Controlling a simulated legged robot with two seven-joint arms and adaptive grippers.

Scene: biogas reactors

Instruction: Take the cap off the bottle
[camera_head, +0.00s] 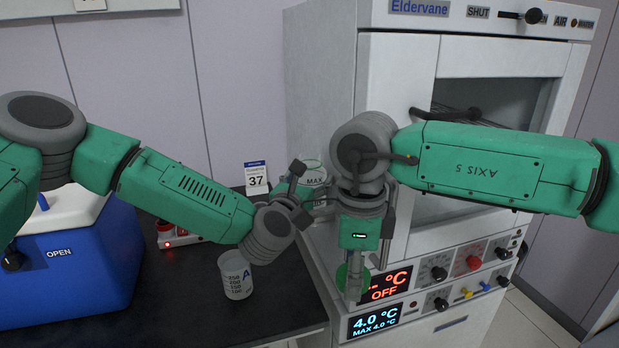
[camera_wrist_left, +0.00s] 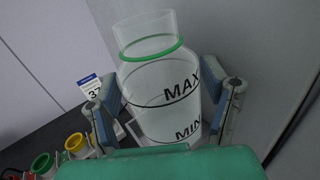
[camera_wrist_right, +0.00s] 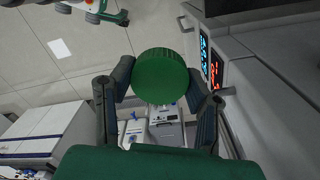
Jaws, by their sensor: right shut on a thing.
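The bottle (camera_head: 314,170) is clear, marked MAX and MIN, with a green ring below its neck; in the left wrist view (camera_wrist_left: 162,100) its mouth is bare. My left gripper (camera_head: 303,197) has one finger on each side of it; I cannot tell whether they press on it. The green ribbed cap (camera_wrist_right: 160,82) is between the fingers of my right gripper (camera_wrist_right: 160,95), shut on it. In the head view the cap (camera_head: 350,277) is low in front of the cabinet, apart from the bottle. The bottle's base is hidden by my left gripper in the head view.
A graduated beaker (camera_head: 234,275) stands on the dark table (camera_head: 180,318) below my left arm. A blue box (camera_head: 75,265) is at the left. The white cabinet (camera_head: 325,75) with knobs and displays rises on the right. A card marked 37 (camera_head: 256,178) stands at the back.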

